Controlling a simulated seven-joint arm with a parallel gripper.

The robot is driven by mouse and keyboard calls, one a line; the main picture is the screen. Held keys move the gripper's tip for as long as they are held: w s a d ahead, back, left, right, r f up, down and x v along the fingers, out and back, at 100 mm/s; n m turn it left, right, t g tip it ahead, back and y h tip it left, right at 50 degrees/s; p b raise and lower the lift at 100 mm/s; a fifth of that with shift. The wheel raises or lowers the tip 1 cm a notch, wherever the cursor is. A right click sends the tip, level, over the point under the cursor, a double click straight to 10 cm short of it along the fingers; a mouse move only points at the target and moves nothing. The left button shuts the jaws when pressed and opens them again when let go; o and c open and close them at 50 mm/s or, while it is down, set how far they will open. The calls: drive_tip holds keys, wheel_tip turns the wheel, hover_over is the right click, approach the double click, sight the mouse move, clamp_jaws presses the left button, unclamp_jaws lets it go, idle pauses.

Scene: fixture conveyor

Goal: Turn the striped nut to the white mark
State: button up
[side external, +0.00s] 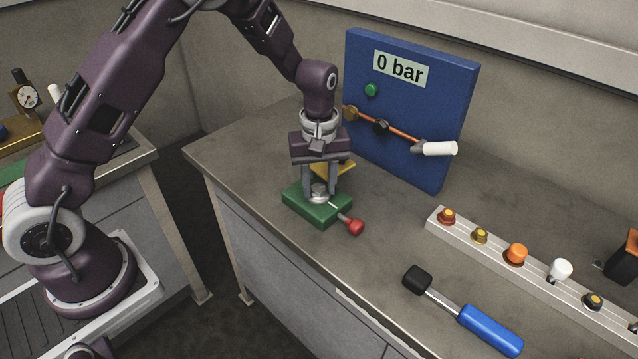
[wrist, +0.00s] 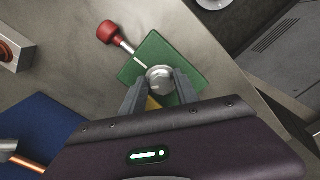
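A small silver round nut (side external: 319,192) sits on a green block (side external: 302,207) on the bench; in the wrist view the nut (wrist: 160,78) shows on the green block (wrist: 190,56). I cannot make out its stripe. A short white mark (wrist: 140,63) lies on the block, toward a red-knobbed metal rod (wrist: 108,32). My gripper (side external: 319,187) points down over the block, one finger on each side of the nut. In the wrist view the fingertips (wrist: 161,80) are close against the nut's sides; I cannot tell whether they touch it.
A yellow piece (side external: 345,168) shows behind my fingers. A blue panel (side external: 440,110) reading "0 bar" stands behind, with a copper pipe and a white handle (side external: 440,148). A blue-handled mallet (side external: 490,330) and a rail of knobs (side external: 535,270) lie to the right. Bench between is clear.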

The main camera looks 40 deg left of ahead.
drive_tip(key=shift+a, duration=0.1)
clamp_jaws()
drive_tip(key=shift+w+a+m, duration=0.1)
drive_tip(key=shift+m, duration=0.2)
drive_tip(key=m, duration=0.4)
drive_tip(key=shift+a+m, duration=0.15)
drive_tip(key=shift+m, duration=0.15)
drive_tip(key=m, duration=0.5)
drive_tip(key=shift+a+r, duration=0.1)
drive_tip(key=shift+a, duration=0.05)
drive_tip(key=shift+m, duration=0.3)
drive_tip(key=shift+o, duration=1.5)
unclamp_jaws()
drive_tip(key=shift+o, duration=0.9)
